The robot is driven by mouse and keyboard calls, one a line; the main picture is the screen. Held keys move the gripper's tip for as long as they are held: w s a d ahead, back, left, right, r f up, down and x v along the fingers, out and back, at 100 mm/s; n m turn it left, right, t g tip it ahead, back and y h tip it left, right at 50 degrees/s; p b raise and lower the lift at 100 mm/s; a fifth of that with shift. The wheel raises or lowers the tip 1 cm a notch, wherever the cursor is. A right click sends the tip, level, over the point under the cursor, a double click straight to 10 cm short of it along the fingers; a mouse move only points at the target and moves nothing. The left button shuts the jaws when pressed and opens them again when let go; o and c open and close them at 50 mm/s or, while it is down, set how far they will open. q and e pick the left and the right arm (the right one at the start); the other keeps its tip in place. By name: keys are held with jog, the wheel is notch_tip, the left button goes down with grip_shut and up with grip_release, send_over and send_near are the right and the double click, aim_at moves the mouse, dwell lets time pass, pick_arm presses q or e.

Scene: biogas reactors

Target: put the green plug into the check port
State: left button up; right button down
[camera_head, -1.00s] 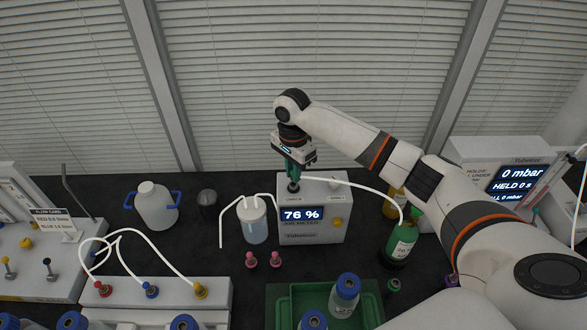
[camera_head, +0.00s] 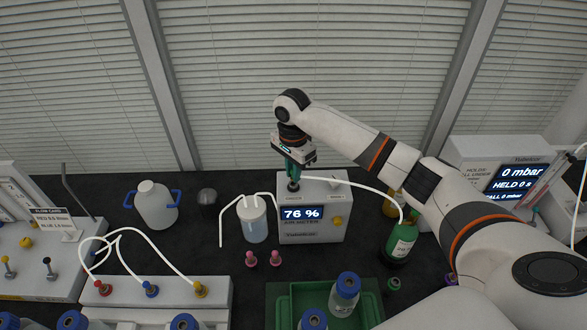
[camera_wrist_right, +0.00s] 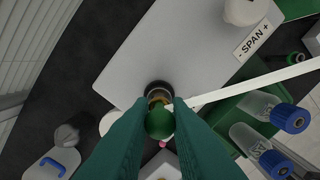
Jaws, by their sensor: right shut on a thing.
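My right gripper (camera_head: 294,178) points down over the top of the white meter box (camera_head: 330,205) that reads 76 %. In the wrist view, its teal fingers (camera_wrist_right: 160,125) are shut on the green plug (camera_wrist_right: 160,123), which shows as a round green knob. The check port (camera_wrist_right: 158,88), a dark ring with a brass-coloured inside, lies directly at the plug, partly covered by it. I cannot tell how deep the plug sits in the port. A white tube (camera_head: 355,187) runs from beside the port towards the green bottle (camera_head: 402,240). My left gripper is out of view.
A clear jar (camera_head: 252,220) with white tubing stands left of the meter. Two pink plugs (camera_head: 275,259) stand in front. A green tray (camera_head: 277,300) with blue-capped bottles is nearer. A yellow knob (camera_head: 338,220) is on the meter's front.

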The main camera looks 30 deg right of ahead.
jog(key=shift+f, duration=0.75)
dwell(0.8)
jog(key=c, duration=1.3)
grip_release()
jog(key=shift+r, duration=0.1)
jog(key=shift+r, duration=0.25)
notch_tip(320, 180, up, 10)
jog(key=shift+w+f+b, duration=0.1)
jog(key=shift+w+b, duration=0.05)
jog(key=shift+b, duration=0.95)
jog(key=shift+r, duration=0.8)
